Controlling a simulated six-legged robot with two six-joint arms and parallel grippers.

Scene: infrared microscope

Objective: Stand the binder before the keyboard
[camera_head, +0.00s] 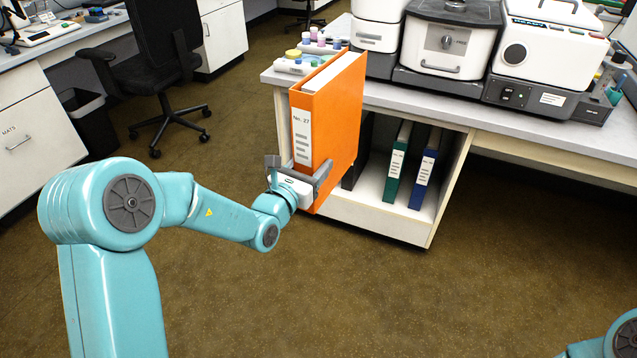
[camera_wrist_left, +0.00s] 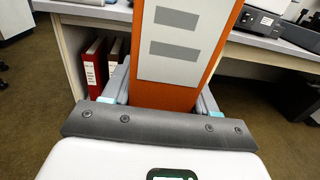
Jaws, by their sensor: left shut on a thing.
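An orange binder (camera_head: 345,110) with a white spine label reading "No. 27" is upright, with its lower end in front of the shelf under the bench. My left gripper (camera_head: 300,172) is shut on the lower part of its spine, one finger on each side. In the left wrist view the orange binder (camera_wrist_left: 165,95) stands between the fingers of my left gripper (camera_wrist_left: 163,92), its label facing the camera. I cannot make out a keyboard in either view. A piece of my right arm shows at the lower right; its gripper is out of view.
The bench (camera_head: 400,92) carries white instruments (camera_head: 447,40) and a tray of coloured caps (camera_head: 310,52). A green binder (camera_head: 397,165) and a blue binder (camera_head: 424,170) stand in the shelf below. A black chair (camera_head: 165,75) is at the left. The floor in front is clear.

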